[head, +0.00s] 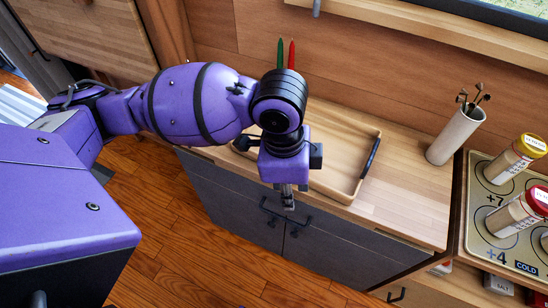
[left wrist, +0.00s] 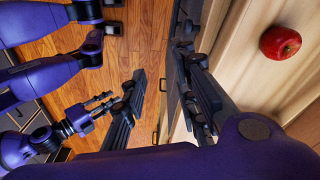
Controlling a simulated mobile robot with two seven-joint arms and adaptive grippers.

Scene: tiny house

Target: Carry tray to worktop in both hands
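The wooden tray (head: 344,190) with a raised rim lies on the worktop (head: 405,208) in the head view. Its black right handle (head: 371,157) shows; my left arm hides much of the tray's middle and left. My left gripper (head: 286,197) points down at the worktop's front edge, in front of the tray. In the left wrist view my left gripper (left wrist: 168,105) has its fingers wide apart, with floor and cabinet front between them and no object held. My right gripper (left wrist: 105,103) shows small at the left there; its finger opening is unclear. It is outside the head view.
A red apple (left wrist: 280,43) lies on light wood in the left wrist view. A utensil holder (head: 455,135) stands right of the tray, beside a hob panel (head: 490,185) with jars. Green and red pointed items (head: 291,54) stick up behind my arm. Dark cabinets (head: 235,190) stand below.

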